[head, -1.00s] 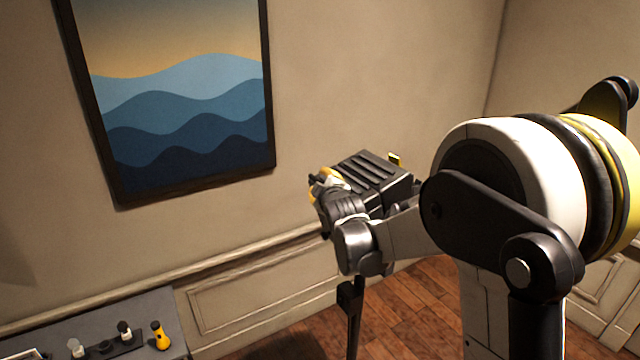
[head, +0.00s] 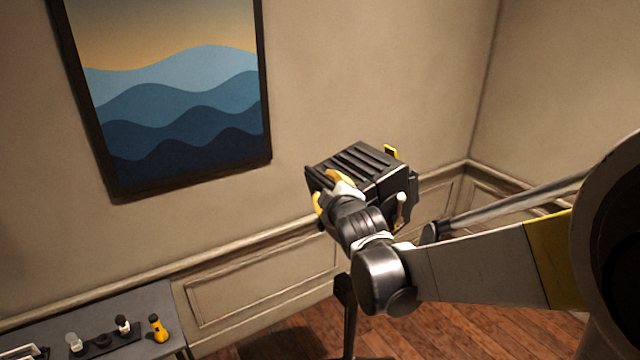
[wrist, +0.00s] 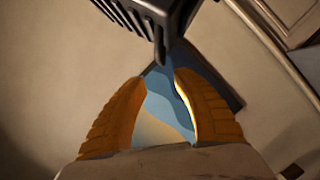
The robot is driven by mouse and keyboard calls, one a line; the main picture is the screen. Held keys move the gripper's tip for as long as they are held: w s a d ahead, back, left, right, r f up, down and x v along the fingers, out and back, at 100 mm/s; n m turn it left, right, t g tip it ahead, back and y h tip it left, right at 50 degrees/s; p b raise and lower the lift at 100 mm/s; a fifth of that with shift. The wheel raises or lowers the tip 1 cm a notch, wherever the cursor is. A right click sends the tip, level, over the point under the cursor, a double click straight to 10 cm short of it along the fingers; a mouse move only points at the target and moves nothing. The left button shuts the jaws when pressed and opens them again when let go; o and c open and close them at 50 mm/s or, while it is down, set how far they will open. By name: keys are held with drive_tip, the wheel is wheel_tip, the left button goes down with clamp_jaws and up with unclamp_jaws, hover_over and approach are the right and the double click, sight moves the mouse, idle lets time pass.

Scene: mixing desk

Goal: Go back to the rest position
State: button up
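My gripper (head: 328,192) is in mid-air right of the framed picture, in front of a black ridged box in the head view. Its two yellow fingers are spread apart. In the wrist view my gripper (wrist: 160,80) shows an empty gap between its fingers, with part of the picture visible through it. Nothing is held.
The black ridged box (head: 372,168) appears to be on a dark stand (head: 346,310); it also fills the top of the wrist view (wrist: 150,12). The framed picture (head: 180,110) hangs on the wall. A grey desk (head: 140,305) at lower left bears a yellow-and-black item (head: 158,329) and small bottles.

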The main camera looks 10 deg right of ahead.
drive_tip(key=s+f+m+g+b, duration=0.4)
drive_tip(key=s+f+b, duration=1)
drive_tip(key=f, duration=0.4)
drive_tip(key=s+f+m+g+b, duration=0.4)
drive_tip(key=s+f+m+b, duration=0.3)
drive_tip(key=s+f+b, duration=0.7)
drive_tip(key=s+f, duration=0.3)
drive_tip(key=f, duration=0.1)
drive_tip(key=shift+d+f+g+y, duration=0.25)
drive_tip(key=shift+f+g+y, duration=0.05)
drive_tip(key=shift+f, duration=0.05)
